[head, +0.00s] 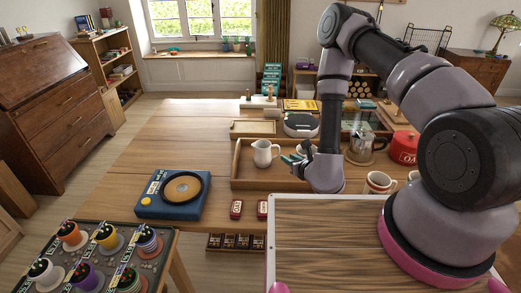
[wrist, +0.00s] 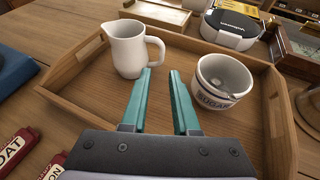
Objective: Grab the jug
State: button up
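The white jug (head: 263,153) stands upright in a wooden tray on the table, its handle toward the right. It also shows in the wrist view (wrist: 127,48), beyond my fingertips and a little to the left. My gripper (head: 292,158) is over the tray, to the right of the jug. In the wrist view my gripper (wrist: 160,80) is open, with two teal fingers apart and nothing between them. The jug's handle is close to the left fingertip in the picture, but I cannot tell whether they touch.
The wooden tray (wrist: 75,79) has raised walls. A white sugar bowl (wrist: 222,82) stands in it right of my fingers. The table's back left is clear.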

aim_at(268, 154)
jog(key=x, duration=1)
jog(key=shift+w+f, duration=0.25)
jog(key=shift+w, duration=0.05)
grip_shut()
dwell(1.0)
